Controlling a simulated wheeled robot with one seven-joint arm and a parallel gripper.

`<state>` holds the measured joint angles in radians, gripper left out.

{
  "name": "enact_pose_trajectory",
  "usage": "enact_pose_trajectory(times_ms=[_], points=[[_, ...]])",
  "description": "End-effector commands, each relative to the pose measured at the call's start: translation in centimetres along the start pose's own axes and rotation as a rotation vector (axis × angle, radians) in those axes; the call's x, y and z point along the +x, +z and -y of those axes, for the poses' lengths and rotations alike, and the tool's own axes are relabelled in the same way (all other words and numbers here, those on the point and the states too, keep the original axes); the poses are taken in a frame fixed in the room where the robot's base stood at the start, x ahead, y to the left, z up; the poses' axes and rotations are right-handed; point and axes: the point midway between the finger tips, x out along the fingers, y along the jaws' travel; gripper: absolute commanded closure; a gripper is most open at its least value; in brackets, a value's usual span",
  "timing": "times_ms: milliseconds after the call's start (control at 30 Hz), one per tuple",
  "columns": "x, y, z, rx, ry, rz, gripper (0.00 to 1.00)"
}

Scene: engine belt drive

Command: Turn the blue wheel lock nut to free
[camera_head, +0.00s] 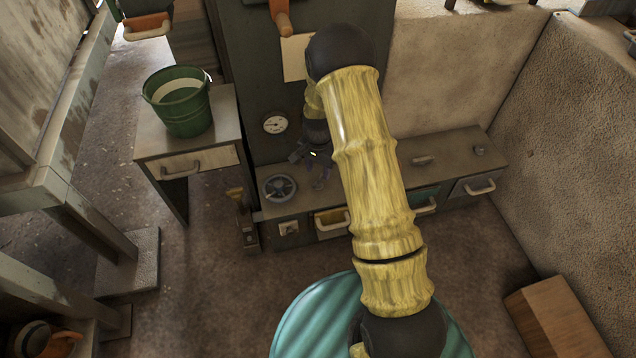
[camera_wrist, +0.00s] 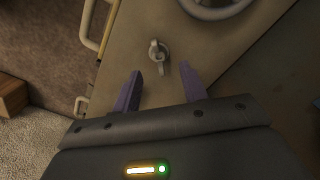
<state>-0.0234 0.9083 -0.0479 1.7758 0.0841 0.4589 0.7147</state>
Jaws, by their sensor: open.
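A small pale metal nut or latch (camera_wrist: 158,52) with a lever-like tab stands on a flat panel in the wrist view. It is probably the lock nut; it also shows, small and dark, on the bench top in the head view (camera_head: 318,185). My gripper (camera_wrist: 159,78) has its two purple fingers apart, with nothing between them. The nut lies just beyond the fingertips, roughly centred between them, and no contact shows. In the head view my gripper (camera_head: 318,168) is small and partly dark above the bench. A round spoked wheel (camera_head: 279,187) lies left of the nut; its colour looks grey, not clearly blue.
The low bench (camera_head: 440,160) has drawers with pale handles along its front. A gauge (camera_head: 275,123) is on the dark panel behind. A green bucket (camera_head: 180,101) stands on a table at left. A wooden box (camera_head: 556,318) lies on the floor at right.

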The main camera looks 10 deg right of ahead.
Motion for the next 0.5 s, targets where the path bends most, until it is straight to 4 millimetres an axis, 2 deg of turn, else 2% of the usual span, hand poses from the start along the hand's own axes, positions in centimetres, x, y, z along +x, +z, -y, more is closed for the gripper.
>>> enact_pose_trajectory(times_ms=[33, 200, 333, 500], points=[[1.5, 0.1, 0.0, -0.001, 0.001, 0.003, 0.57], [4.0, -0.2, -0.2, 0.007, 0.000, 0.001, 0.57], [4.9, -0.4, -0.4, 0.010, 0.000, 0.001, 0.57], [5.1, -0.1, -0.1, 0.004, 0.000, 0.000, 0.57]])
